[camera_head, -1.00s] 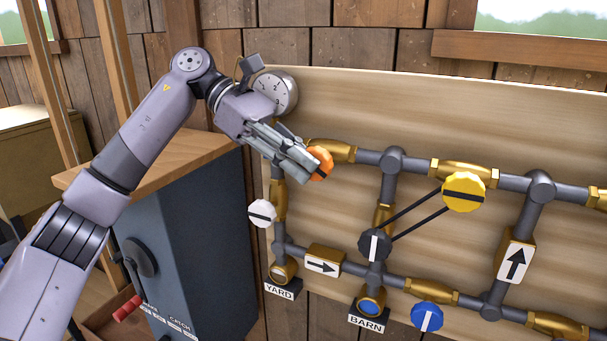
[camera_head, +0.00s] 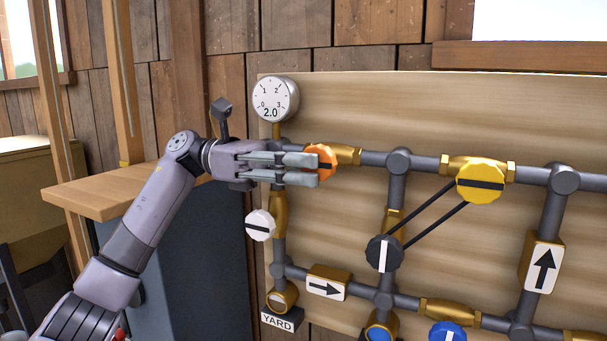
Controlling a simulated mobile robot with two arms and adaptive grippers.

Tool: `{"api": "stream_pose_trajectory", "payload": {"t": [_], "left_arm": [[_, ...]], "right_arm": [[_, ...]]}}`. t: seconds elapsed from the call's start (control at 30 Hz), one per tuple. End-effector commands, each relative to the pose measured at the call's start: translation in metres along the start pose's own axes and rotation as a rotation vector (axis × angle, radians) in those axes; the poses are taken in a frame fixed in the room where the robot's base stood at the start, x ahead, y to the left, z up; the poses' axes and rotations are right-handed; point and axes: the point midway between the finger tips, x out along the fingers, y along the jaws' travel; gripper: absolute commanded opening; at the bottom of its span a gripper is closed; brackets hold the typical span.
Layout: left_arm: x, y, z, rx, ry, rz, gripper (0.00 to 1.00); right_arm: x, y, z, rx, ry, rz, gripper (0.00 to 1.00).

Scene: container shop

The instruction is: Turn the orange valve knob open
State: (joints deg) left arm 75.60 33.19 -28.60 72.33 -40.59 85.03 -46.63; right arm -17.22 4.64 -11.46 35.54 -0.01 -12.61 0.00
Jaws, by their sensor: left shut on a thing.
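The orange valve knob (camera_head: 328,159) sits on the upper pipe of the board, left of the middle, next to a brass valve body (camera_head: 347,155). My left gripper (camera_head: 317,169) reaches in from the left and is shut on the orange knob, one finger above and one below in the picture. The fingers hide the knob's left part. A dark stripe shows partly on the knob, roughly level. My right gripper is not in view.
A gauge (camera_head: 275,100) reading 2.0 stands above my left gripper. A white knob (camera_head: 260,225) is below it. A yellow knob (camera_head: 481,182), a dark knob (camera_head: 383,254) linked by rods, and a blue knob (camera_head: 446,332) are to the right. A wooden shelf (camera_head: 120,195) lies left.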

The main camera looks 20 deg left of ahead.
Motion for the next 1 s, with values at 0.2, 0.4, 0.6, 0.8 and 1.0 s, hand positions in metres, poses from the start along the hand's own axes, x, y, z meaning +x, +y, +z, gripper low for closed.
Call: {"api": "stream_pose_trajectory", "payload": {"t": [0.2,0.4,0.6,0.8,1.0], "left_arm": [[-0.0003,0.0003,0.0023,0.001,-0.01,0.002,0.0],[-0.0002,0.0003,0.0023,0.001,-0.009,0.002,0.17],[0.0001,0.0002,0.0013,0.0,-0.006,0.001,0.3],[0.0002,0.0001,0.0006,0.0,-0.004,0.0,0.35],[-0.0027,0.0002,0.0003,0.0,-0.004,0.001,0.35]], "right_arm": [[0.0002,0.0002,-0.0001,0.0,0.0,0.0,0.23],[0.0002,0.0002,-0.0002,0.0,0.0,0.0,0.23],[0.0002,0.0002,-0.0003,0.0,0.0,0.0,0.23],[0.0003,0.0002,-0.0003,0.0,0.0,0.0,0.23],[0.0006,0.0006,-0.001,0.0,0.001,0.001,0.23]]}}
